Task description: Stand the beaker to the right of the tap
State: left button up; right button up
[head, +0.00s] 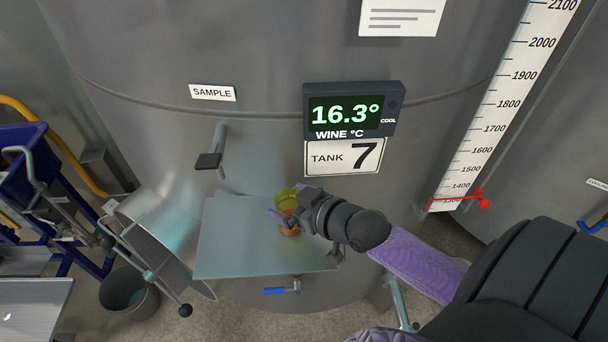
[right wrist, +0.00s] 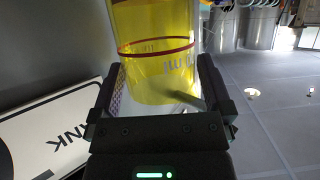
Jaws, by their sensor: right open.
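The beaker (head: 286,197) is clear, with yellow liquid in it. It stands on the small grey shelf (head: 225,245) at the front of the tank, to the right of the tap (head: 210,159) under the SAMPLE label. My right gripper (head: 285,214) is at the beaker and partly hides it in the head view. In the right wrist view the beaker (right wrist: 152,50) shows upside down, with a dark red ring and print, between the open fingers (right wrist: 158,95). I cannot tell whether either finger touches it. My left gripper is not in view.
A temperature display (head: 352,110) and a TANK 7 plate (head: 346,157) are on the tank above my right arm. A blue-handled valve (head: 276,291) is below the shelf. The shelf's left part is clear. A grey bucket (head: 129,296) stands on the floor at left.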

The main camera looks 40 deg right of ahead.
jog(key=p+v, duration=0.1)
jog(key=v, duration=1.1)
jog(key=s+d+f+m+g+h, duration=0.1)
jog(key=s+d+f+g+h, duration=0.15)
jog(key=f, duration=0.85)
jog(key=s+d+f+m+g+h, duration=0.2)
jog(key=s+d+f, duration=0.15)
jog(key=f, duration=0.65)
jog(key=s+a+f+n+g+y, duration=0.1)
jog(key=s+a+f+n+g, duration=0.1)
jog(key=s+a+f+g, duration=0.5)
jog(key=s+a+f, duration=0.6)
jog(key=s+f, duration=0.1)
jog(key=f, duration=0.1)
jog(key=shift+s+f+n, duration=0.15)
jog(key=shift+s+n, duration=0.25)
jog(key=shift+g, duration=0.25)
